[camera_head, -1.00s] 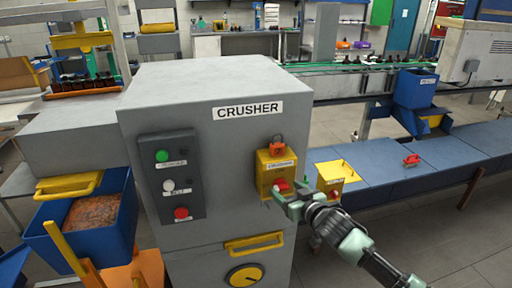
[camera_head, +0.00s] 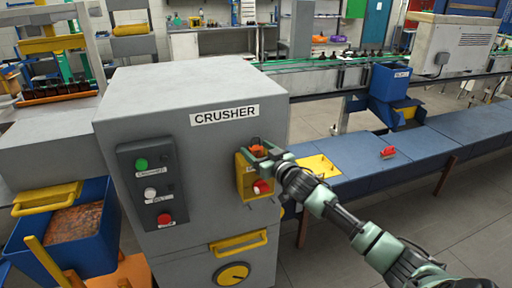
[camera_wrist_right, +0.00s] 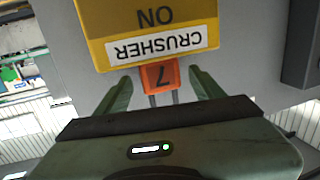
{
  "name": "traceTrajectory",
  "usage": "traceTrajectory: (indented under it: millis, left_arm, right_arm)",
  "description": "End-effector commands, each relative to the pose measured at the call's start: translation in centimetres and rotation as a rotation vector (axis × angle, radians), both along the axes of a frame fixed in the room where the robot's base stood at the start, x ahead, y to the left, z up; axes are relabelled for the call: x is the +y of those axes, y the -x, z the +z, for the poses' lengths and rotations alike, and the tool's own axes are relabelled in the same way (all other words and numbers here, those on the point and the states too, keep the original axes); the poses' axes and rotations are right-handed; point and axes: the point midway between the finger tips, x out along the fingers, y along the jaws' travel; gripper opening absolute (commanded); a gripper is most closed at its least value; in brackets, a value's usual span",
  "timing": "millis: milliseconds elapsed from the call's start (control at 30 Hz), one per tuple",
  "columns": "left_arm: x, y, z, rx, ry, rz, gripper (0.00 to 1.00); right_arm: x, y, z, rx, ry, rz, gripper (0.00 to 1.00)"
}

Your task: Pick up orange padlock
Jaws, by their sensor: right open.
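The orange padlock (camera_head: 258,151) is at the top of the yellow switch box (camera_head: 243,176) on the crusher's front face. In the right wrist view the orange padlock (camera_wrist_right: 159,76) shows upside down, marked 7, with its shackle towards my gripper. My right gripper (camera_head: 266,156) is open at the padlock in the head view, partly covering the box. In the wrist view its two fingers stand one on each side of the padlock, with a gap visible on both sides. My left gripper is not in view.
The grey crusher (camera_head: 190,90) has a button panel (camera_head: 150,182) left of the switch box. A red knob (camera_head: 261,187) is on the box below the padlock. A blue bench (camera_head: 440,150) runs to the right, with a small red object (camera_head: 387,152) on it.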

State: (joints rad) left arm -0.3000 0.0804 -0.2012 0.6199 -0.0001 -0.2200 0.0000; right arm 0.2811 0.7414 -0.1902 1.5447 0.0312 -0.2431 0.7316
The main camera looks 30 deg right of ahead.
Motion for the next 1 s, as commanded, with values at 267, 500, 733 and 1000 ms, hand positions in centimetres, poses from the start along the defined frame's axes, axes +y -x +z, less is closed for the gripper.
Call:
traceTrajectory:
  millis: [267, 500, 733, 1000]
  left_arm:
    - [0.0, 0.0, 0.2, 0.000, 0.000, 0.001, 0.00]
    - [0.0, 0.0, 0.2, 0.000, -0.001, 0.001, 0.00]
    - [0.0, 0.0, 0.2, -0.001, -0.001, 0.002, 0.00]
    - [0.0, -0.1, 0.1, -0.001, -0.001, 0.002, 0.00]
  right_arm:
    - [0.0, -0.9, -0.1, 0.001, 0.000, 0.001, 0.68]
    - [0.0, -0.9, -0.1, 0.001, 0.000, 0.001, 0.24]
    - [0.0, -0.9, -0.1, 0.000, 0.001, 0.001, 0.00]
    - [-0.1, -0.9, 0.9, -0.003, 0.002, 0.001, 0.00]
